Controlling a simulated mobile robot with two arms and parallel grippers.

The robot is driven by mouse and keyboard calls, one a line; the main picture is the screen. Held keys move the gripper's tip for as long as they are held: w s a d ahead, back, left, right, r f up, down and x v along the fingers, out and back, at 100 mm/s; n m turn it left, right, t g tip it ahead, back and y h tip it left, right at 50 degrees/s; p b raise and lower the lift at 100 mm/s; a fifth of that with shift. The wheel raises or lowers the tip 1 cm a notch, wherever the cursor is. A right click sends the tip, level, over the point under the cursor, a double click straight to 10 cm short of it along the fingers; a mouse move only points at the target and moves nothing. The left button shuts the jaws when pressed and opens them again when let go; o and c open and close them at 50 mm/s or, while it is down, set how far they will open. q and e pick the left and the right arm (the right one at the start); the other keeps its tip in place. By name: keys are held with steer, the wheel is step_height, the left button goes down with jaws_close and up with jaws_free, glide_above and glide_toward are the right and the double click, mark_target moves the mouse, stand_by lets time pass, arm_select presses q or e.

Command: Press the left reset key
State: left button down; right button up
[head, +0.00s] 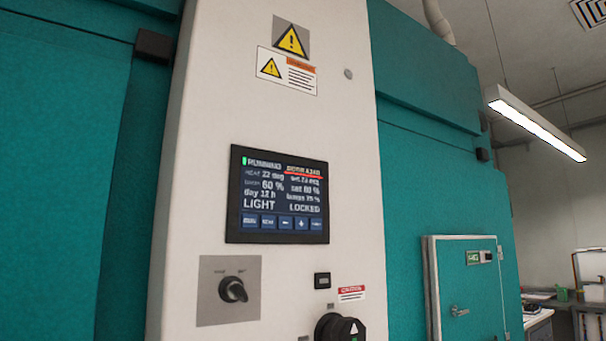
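A dark touch panel (279,195) is set in a white column between teal chamber walls. Its left half shows green-marked "RUNNING", 22 deg, 60 % and "LIGHT". Its right half shows a red-underlined line, small readings and "LOCKED". A row of blue keys runs along the bottom of the screen. The leftmost key (251,220) has a label too blurred to read; another sits beside it (268,221), then a minus key (285,222), a plus key (301,223) and a rightmost key (316,224) with an unclear label. Neither of my grippers is in view.
Below the panel are a rotary switch (233,290) on a grey plate, a small black-framed button or display (322,280), and a large black knob (342,327). A small teal door (470,290) is at the right. No obstacle shows before the panel.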

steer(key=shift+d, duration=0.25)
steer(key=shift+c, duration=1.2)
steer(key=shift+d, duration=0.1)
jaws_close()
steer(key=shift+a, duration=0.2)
